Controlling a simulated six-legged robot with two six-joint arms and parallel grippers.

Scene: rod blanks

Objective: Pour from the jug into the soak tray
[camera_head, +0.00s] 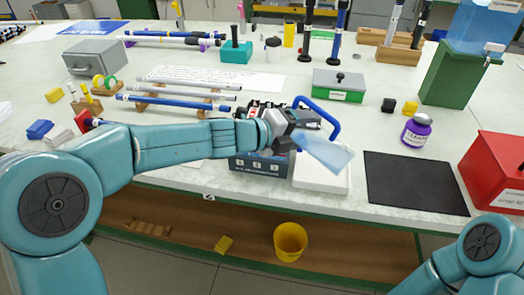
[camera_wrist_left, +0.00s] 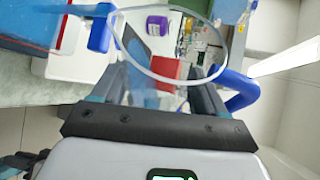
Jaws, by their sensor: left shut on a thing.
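The jug (camera_head: 328,153) is a clear, pale-blue vessel with a blue handle (camera_head: 325,112). In the camera_head view it is tilted, its body slanting down to the right over the white soak tray (camera_head: 322,182). My left gripper (camera_head: 303,125) is shut on the jug, by its handle as far as I can tell. In the left wrist view the jug's clear round rim (camera_wrist_left: 160,78) and blue handle (camera_wrist_left: 240,92) show close to the fingers, with the white tray (camera_wrist_left: 62,62) at left. I cannot tell whether liquid is flowing. My right gripper is out of view.
A dark scale-like box (camera_head: 255,168) stands left of the tray. A black mat (camera_head: 415,185) lies to its right, with a purple bottle (camera_head: 416,131) behind and a red box (camera_head: 495,170) beyond. A rod rack (camera_head: 185,100) stands behind my left arm. A yellow bucket (camera_head: 290,241) is below.

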